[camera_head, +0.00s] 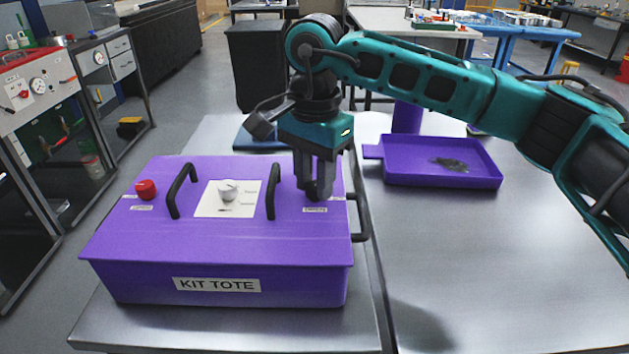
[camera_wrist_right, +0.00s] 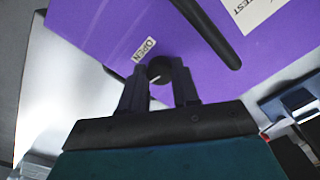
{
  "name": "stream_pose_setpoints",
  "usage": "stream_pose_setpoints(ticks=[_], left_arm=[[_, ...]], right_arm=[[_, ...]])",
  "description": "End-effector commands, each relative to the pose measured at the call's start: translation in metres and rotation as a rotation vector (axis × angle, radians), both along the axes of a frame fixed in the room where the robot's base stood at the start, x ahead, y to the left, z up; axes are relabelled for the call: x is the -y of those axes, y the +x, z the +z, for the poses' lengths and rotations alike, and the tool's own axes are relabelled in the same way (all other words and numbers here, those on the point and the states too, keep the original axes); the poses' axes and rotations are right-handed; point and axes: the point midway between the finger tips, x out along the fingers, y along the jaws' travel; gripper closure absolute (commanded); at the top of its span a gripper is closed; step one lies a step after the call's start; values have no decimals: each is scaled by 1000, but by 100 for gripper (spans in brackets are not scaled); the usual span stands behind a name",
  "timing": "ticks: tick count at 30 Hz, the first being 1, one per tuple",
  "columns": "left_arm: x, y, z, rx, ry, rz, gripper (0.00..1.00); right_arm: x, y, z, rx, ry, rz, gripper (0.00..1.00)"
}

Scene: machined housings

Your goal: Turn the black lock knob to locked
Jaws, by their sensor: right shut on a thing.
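The purple kit tote (camera_head: 220,243) sits on a grey metal table. The black lock knob (camera_wrist_right: 160,70) is on its lid, near the right end in the head view. My right gripper (camera_head: 314,190) points down over it and is shut on it; in the right wrist view the gripper (camera_wrist_right: 160,88) has one finger on each side of the knob. A label beside the knob reads OPEN (camera_wrist_right: 144,50). In the head view the fingers mostly hide the knob. I cannot tell the knob's turned position. My left gripper is not in view.
On the lid, a red knob (camera_head: 146,190), a pale dial (camera_head: 228,190) on a white plate and two black handles (camera_head: 273,191) stand left of my right gripper. A purple tray (camera_head: 440,178) holding small dark pieces lies on the right table, whose front is clear.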

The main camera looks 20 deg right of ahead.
Motion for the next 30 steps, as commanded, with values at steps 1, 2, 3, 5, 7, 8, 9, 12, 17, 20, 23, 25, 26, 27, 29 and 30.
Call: stream_pose_setpoints(ticks=[1,2,3,5,7,8,9,12,17,20,23,25,26,27,29,30], left_arm=[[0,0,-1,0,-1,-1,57],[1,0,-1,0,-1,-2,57],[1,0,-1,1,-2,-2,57],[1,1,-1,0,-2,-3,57],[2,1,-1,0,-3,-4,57],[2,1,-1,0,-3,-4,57],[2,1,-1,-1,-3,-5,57],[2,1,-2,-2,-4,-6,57],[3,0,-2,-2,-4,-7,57],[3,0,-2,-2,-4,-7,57],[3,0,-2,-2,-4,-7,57],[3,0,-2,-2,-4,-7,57],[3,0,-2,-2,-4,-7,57],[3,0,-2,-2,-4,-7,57],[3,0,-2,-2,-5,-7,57],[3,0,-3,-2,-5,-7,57]], right_arm=[[0,0,0,2,1,31,100],[0,0,0,1,1,51,100],[0,0,0,1,1,75,100],[0,0,0,1,1,107,100],[0,0,0,1,1,139,100],[0,0,0,1,1,150,100],[0,0,0,0,0,164,100],[0,0,0,0,0,191,100],[0,0,1,0,0,213,100],[0,0,1,0,0,218,100],[0,0,1,1,1,219,100],[0,0,1,1,1,218,100],[0,0,1,1,1,218,100],[0,0,1,1,1,218,100],[0,0,1,1,1,218,100],[0,0,1,1,1,218,67]])
